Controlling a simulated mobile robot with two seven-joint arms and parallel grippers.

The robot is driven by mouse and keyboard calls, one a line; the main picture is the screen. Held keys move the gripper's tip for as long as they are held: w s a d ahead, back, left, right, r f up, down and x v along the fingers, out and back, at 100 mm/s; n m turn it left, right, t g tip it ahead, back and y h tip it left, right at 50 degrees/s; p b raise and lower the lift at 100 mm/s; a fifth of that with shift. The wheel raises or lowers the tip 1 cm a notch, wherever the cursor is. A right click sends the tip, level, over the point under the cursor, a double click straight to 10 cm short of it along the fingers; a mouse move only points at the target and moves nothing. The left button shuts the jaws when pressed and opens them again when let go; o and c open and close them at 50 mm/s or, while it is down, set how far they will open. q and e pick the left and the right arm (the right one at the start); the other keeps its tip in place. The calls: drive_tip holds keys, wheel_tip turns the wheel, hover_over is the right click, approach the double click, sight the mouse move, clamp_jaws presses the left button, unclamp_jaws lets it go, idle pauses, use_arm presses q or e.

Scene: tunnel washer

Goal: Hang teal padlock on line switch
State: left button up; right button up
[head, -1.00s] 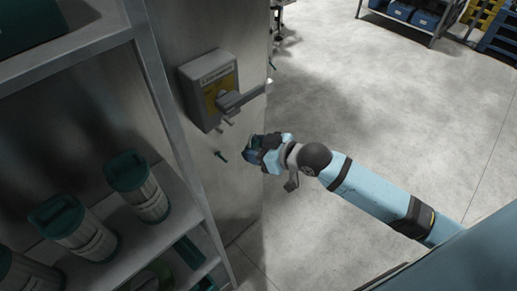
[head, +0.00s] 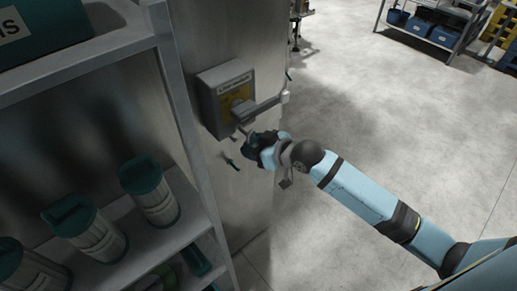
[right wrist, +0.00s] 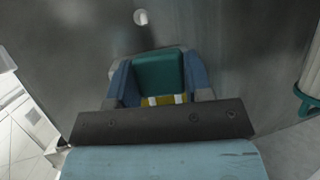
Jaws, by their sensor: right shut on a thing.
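The line switch (head: 229,95) is a grey box with a yellow plate and a grey handle (head: 262,108) pointing right, fixed on a metal panel. My right gripper (head: 250,146) is just below the switch, close to the panel. In the right wrist view its fingers (right wrist: 161,85) are shut on the teal padlock (right wrist: 158,72), whose body shows with a yellow and white band. The padlock's shackle is hidden in that view. In the head view the padlock is mostly hidden by the gripper, and I cannot tell whether it touches the switch. My left gripper is not in view.
A metal shelf (head: 188,178) on the left holds several white canisters with teal lids (head: 150,191). A round white peg (right wrist: 141,17) shows in the wrist view. The floor (head: 400,130) right of the panel is clear.

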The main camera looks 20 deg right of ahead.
drive_tip(key=shift+w+a, duration=0.1)
drive_tip(key=shift+w, duration=0.2)
drive_tip(key=shift+w+a+f+b, duration=0.1)
drive_tip(key=shift+w+f+b, duration=0.05)
drive_tip(key=shift+w+b, duration=0.15)
drive_tip(key=shift+w+a+b, duration=0.15)
drive_tip(key=shift+w+b, duration=0.25)
drive_tip(key=shift+w+f, duration=0.15)
drive_tip(key=shift+w+a+f, duration=0.15)
drive_tip(key=shift+w+f, duration=0.05)
drive_tip(key=shift+f, duration=0.1)
drive_tip(key=shift+w+f, duration=0.1)
